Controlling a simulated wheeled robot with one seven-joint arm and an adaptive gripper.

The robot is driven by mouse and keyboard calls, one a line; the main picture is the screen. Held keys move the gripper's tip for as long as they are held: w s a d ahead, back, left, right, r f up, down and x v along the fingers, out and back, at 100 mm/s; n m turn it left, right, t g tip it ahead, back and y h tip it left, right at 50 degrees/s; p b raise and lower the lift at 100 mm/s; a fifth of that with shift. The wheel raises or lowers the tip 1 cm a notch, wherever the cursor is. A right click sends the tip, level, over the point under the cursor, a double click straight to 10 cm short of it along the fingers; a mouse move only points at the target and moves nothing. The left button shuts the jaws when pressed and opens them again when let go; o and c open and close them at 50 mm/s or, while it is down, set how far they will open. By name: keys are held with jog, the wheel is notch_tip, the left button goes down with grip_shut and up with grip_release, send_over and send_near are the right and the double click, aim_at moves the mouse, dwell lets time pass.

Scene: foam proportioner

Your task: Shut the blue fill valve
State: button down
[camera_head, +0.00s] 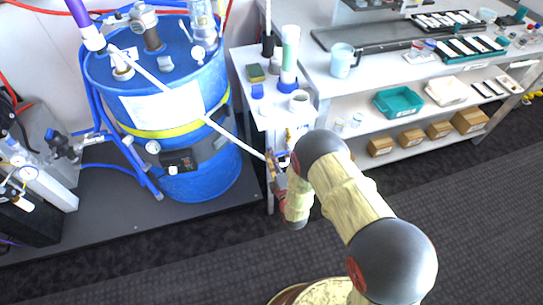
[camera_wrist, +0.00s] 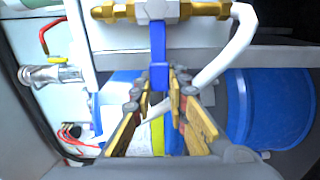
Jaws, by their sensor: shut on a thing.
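The blue fill valve's handle (camera_wrist: 158,45) hangs down from a silver valve body (camera_wrist: 160,10) with brass fittings on both sides, at the top of the wrist view. In that picture the handle lies across the line of the fittings. My gripper (camera_wrist: 161,84) is shut on the handle's lower end, with one finger on each side. In the head view my gripper (camera_head: 277,172) is at the front of the small white stand, right of the blue drum. The handle is hard to make out there, being small and partly behind my arm.
A white hose (camera_head: 190,105) runs from the blue drum (camera_head: 165,100) to near my gripper. The small white stand (camera_head: 265,110) holds bottles and cups. A white shelf bench (camera_head: 350,100) stands to the right. The dark carpet (camera_head: 480,210) is clear.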

jog(key=c, duration=1.7)
grip_release()
jog(key=v, duration=1.2)
